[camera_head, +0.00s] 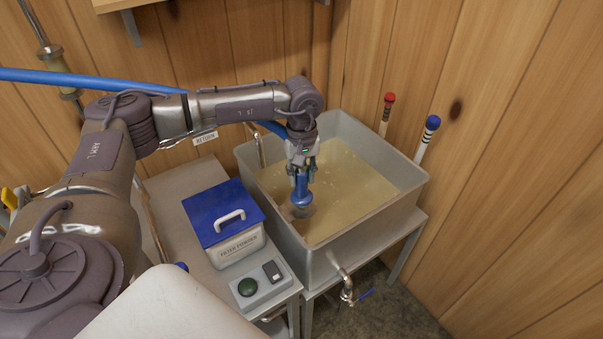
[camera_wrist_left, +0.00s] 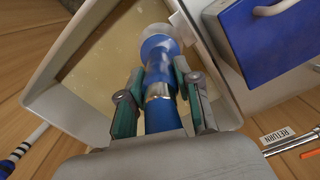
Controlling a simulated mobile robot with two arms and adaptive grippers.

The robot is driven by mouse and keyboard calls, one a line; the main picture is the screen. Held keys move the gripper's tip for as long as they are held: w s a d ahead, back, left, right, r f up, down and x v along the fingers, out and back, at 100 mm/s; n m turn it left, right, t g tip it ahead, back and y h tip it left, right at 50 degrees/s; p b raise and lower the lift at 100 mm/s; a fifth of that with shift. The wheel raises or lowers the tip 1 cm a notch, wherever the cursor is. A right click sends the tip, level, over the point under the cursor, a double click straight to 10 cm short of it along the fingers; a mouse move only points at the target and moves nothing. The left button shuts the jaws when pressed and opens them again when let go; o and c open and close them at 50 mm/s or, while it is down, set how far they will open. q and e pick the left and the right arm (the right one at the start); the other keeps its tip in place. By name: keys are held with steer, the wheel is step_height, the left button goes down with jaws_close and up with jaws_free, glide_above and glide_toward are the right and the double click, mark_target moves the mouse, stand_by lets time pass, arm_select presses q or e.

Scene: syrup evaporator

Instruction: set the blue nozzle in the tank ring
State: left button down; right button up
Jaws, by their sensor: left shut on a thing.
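The blue nozzle (camera_head: 302,190) is gripped in my left gripper (camera_head: 302,171) and points down over the left part of the open tank (camera_head: 365,238). The tank is grey and holds cloudy yellowish liquid. In the left wrist view, the two fingers (camera_wrist_left: 160,98) close on either side of the nozzle (camera_wrist_left: 160,63). Its far end is flared and pale. I cannot tell whether that end touches the liquid. The tank ring cannot be made out clearly in either view. My right gripper is not in view.
A tap (camera_head: 346,292) sticks out in front. Red-capped (camera_head: 387,114) and blue-capped (camera_head: 428,138) sticks stand behind.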

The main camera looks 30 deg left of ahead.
mark_target(301, 184)
arm_select(q)
steer(key=shift+f, duration=0.1)
steer(key=shift+f+b, duration=1.45)
steer(key=shift+c, duration=0.4)
jaws_free()
steer(key=shift+r+p, duration=2.35)
steer(key=shift+r, duration=1.7)
